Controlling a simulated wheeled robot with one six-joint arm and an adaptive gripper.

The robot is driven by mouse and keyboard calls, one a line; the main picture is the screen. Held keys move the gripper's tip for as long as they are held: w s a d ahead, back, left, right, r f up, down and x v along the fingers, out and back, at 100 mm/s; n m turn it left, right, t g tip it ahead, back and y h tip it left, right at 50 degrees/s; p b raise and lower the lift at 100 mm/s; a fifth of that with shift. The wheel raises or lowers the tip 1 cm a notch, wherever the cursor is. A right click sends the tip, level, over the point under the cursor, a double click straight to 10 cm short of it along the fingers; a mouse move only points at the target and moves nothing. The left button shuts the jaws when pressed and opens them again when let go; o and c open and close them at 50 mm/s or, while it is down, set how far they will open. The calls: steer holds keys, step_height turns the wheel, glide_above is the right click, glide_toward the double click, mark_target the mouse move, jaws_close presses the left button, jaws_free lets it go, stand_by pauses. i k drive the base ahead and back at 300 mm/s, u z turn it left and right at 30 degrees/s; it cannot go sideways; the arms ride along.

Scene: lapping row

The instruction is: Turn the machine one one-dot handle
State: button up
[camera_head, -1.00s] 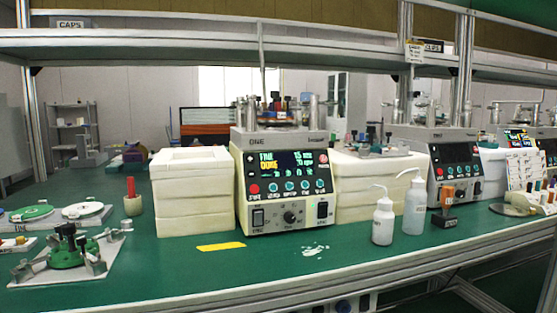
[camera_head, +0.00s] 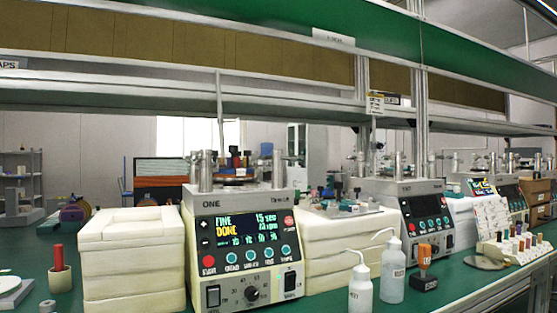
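Machine one (camera_head: 246,243) stands on the green bench, left of centre, with "ONE" printed on its upper front. Its lit screen (camera_head: 247,229) reads "FINE" and "DONE", with small rows below. Round buttons, rocker switches and a black knob (camera_head: 251,293) sit on its front. On top are upright metal posts (camera_head: 277,168) around a dark plate (camera_head: 238,179) carrying small coloured parts. I cannot make out a one-dot mark or tell which part is the one-dot handle. My gripper is not in view.
White block stacks (camera_head: 131,262) (camera_head: 345,255) flank the machine closely. Two wash bottles (camera_head: 361,288) (camera_head: 392,270) and an orange-handled stamp (camera_head: 425,266) stand to the right. A second machine (camera_head: 420,215) is beyond. A metal shelf (camera_head: 180,99) crosses above.

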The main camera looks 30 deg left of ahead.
mark_target(204, 159)
steer(key=z, duration=0.25)
steer(key=i, duration=0.8)
steer(key=u, duration=1.55)
